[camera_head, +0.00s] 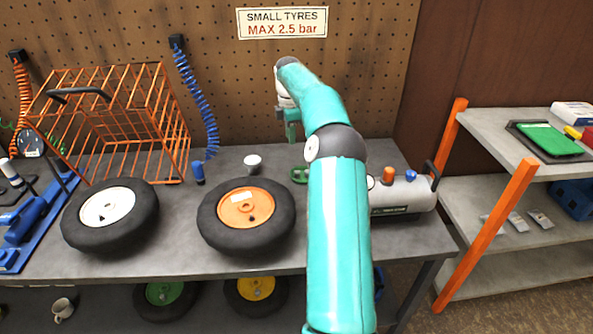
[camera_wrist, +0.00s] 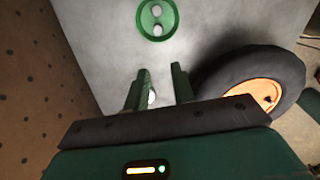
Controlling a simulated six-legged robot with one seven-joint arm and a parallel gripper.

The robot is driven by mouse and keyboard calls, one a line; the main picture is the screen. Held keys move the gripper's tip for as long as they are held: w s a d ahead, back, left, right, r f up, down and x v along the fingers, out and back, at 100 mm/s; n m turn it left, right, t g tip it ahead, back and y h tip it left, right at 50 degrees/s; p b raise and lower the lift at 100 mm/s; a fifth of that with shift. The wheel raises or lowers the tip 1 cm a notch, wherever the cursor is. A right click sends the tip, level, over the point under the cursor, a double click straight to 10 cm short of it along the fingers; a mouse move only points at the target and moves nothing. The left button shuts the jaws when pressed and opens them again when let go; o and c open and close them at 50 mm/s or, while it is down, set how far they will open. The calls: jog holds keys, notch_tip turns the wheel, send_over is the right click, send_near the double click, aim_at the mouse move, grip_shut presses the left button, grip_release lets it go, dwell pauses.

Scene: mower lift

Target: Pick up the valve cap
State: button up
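My gripper (camera_head: 292,132) hangs above the back of the grey bench, fingers pointing down. In the wrist view its two green fingers (camera_wrist: 158,72) are apart with a gap between them. A small pale rounded thing (camera_wrist: 151,97) shows in that gap beside the left finger, apparently below; I cannot tell whether it is the valve cap. A green dish (camera_wrist: 144,26) with two pale round pieces lies ahead of the fingertips. In the head view the dish (camera_head: 299,175) is partly hidden by my arm. No thing is clearly identifiable as the valve cap.
The orange-hubbed wheel (camera_head: 246,216) lies close to the dish, also in the wrist view (camera_wrist: 250,85). A white cup-like thing (camera_head: 252,161) stands behind it. The grey air tank (camera_head: 402,194) is at right, the orange cage (camera_head: 115,120) at left. The pegboard (camera_head: 225,90) rises behind.

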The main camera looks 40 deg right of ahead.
jog(key=s+d, duration=0.1)
jog(key=d, duration=0.1)
send_over(297, 174)
jog(key=d, duration=0.1)
jog(key=f, duration=0.8)
jog(key=shift+w+f, duration=0.2)
jog(key=shift+w, duration=0.1)
jog(key=shift+s+f, duration=0.1)
jog(key=shift+f, duration=0.25)
notch_tip(297, 174, down, 6)
jog(key=shift+a+r, duration=0.15)
grip_shut()
